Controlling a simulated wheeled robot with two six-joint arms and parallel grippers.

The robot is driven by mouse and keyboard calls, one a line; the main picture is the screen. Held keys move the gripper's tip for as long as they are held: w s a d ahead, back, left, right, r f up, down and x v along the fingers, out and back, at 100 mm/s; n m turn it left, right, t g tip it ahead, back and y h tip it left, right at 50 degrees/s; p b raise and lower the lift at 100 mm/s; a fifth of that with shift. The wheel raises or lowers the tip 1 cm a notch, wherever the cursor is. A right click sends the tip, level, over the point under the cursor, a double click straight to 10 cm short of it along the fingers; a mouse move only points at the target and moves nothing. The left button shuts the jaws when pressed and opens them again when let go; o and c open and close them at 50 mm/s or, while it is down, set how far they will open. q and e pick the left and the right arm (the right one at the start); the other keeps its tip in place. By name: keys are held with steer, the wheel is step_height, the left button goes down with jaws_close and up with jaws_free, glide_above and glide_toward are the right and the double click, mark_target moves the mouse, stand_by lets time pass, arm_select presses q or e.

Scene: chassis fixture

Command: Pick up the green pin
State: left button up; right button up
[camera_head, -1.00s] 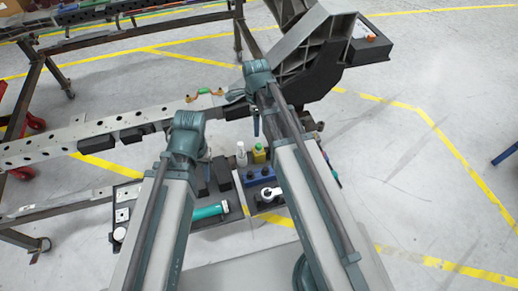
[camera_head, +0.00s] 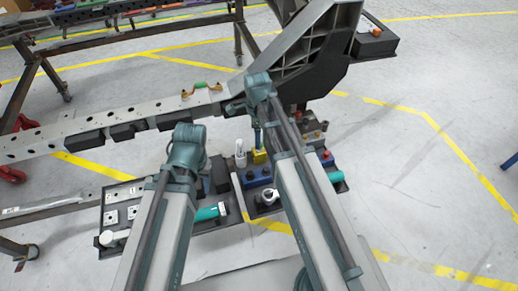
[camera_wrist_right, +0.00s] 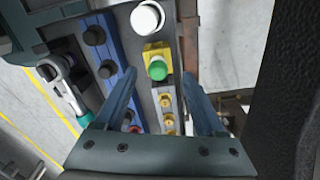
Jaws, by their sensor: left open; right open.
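The green pin (camera_wrist_right: 157,70) shows as a round green top standing in a yellow block (camera_wrist_right: 158,52) in the right wrist view. My right gripper (camera_wrist_right: 158,78) is open, with one finger on each side of the pin in that view; I cannot tell whether they touch it. The yellow block also shows in the head view (camera_head: 260,156), just below the right gripper (camera_head: 258,138); the pin is not clear there. My left gripper (camera_head: 202,162) hangs by the dark blocks, empty and largely hidden by its own arm.
A white cylinder (camera_wrist_right: 147,17) stands close beside the yellow block. A blue block (camera_wrist_right: 100,65) with dark knobs and several small yellow knobs lie near the fingers. A perforated rail (camera_head: 60,136) crosses behind the tray (camera_head: 232,222). A teal cylinder (camera_head: 208,213) lies in the tray.

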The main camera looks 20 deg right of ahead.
arm_select(q)
step_height(320, 180, down, 5)
steer(key=b, duration=0.4)
steer(key=shift+r, duration=0.15)
arm_select(e)
steer(key=f, duration=0.4)
steer(key=shift+s+d+f, duration=0.15)
steer(key=shift+d+f, duration=0.05)
steer(key=shift+f, duration=0.15)
arm_select(q)
steer(key=shift+r, duration=0.1)
arm_select(e)
steer(key=shift+r, duration=0.1)
jaws_close()
